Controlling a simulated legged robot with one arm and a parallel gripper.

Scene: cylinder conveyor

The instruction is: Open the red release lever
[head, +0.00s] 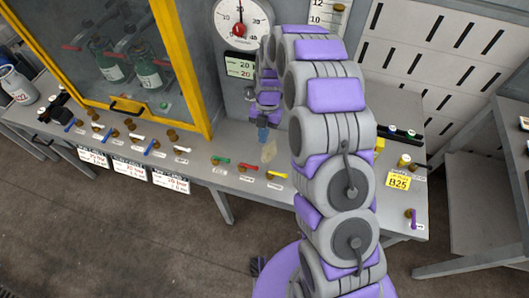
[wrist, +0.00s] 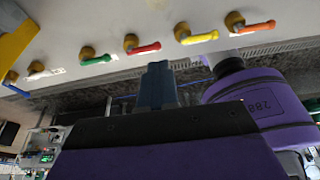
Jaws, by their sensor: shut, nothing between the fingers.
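The red release lever (head: 247,165) is a short handle on a brass valve at the front of the grey bench, between a green lever (head: 221,160) and a yellow lever (head: 277,175). In the wrist view the red lever (wrist: 146,48) points right from its brass body. My gripper (head: 263,135) is shut and empty, above the bench and behind the levers in the head view. In the wrist view my gripper's blue-grey fingertips (wrist: 158,70) show just below the red lever in the picture. I cannot tell whether they touch it.
An orange lever (wrist: 257,26) sits right of the yellow one in the wrist view. White and blue levers line the bench to the left. A yellow-framed cabinet (head: 172,60) with green bottles and a round gauge (head: 240,22) stand behind. A purple lever (head: 413,217) is at right.

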